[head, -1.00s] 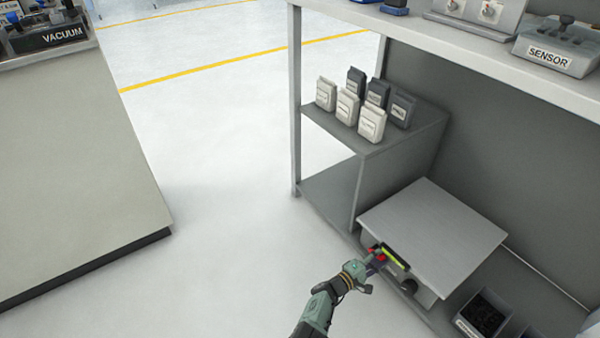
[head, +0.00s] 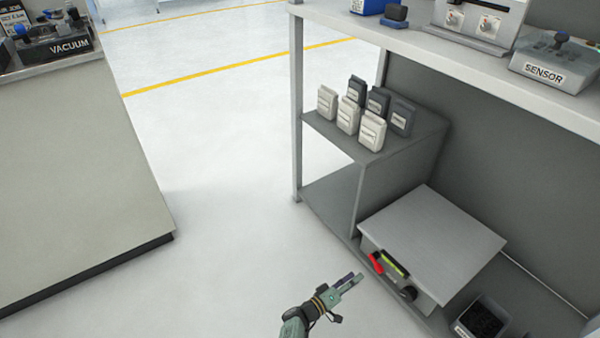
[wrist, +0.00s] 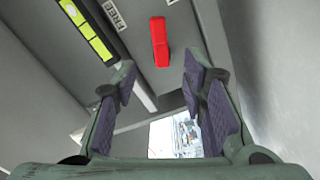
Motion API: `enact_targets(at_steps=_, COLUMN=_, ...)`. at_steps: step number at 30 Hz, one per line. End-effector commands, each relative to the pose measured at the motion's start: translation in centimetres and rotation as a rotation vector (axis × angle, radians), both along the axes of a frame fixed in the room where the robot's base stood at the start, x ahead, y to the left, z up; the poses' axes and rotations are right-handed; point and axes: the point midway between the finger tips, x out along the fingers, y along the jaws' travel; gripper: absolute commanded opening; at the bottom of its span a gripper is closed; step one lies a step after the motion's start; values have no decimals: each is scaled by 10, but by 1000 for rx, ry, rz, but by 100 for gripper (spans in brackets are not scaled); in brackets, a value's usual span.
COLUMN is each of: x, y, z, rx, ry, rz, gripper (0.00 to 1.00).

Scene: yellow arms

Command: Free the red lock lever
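The red lock lever (head: 376,263) is on the front face of a grey box unit (head: 432,243) low in the shelving. In the wrist view the red lever (wrist: 159,42) lies beyond my fingertips, between them in the picture. A label reading FREE (wrist: 117,15) is to its left, and a second label (wrist: 172,2), cut off by the frame edge, is at its upper end. My gripper (head: 354,281) is in front of the unit, apart from the lever. In the wrist view my gripper (wrist: 160,75) is open, with nothing between its fingers.
A yellow-green strip (head: 393,264) and a dark round knob (head: 408,293) sit on the same face as the lever. A bin of dark parts (head: 483,318) stands to the right. Several pouches (head: 373,130) stand on the shelf above. The floor (head: 225,240) to the left is clear.

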Motion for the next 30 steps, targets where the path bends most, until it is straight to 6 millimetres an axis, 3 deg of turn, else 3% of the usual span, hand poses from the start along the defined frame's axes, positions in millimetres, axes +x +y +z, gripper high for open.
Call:
enact_targets(at_steps=12, x=62, y=30, z=54, rx=49, ry=-182, rz=123, gripper=38)
enact_targets(at_steps=30, x=128, y=83, z=140, rx=124, ry=-406, rz=310, gripper=38)
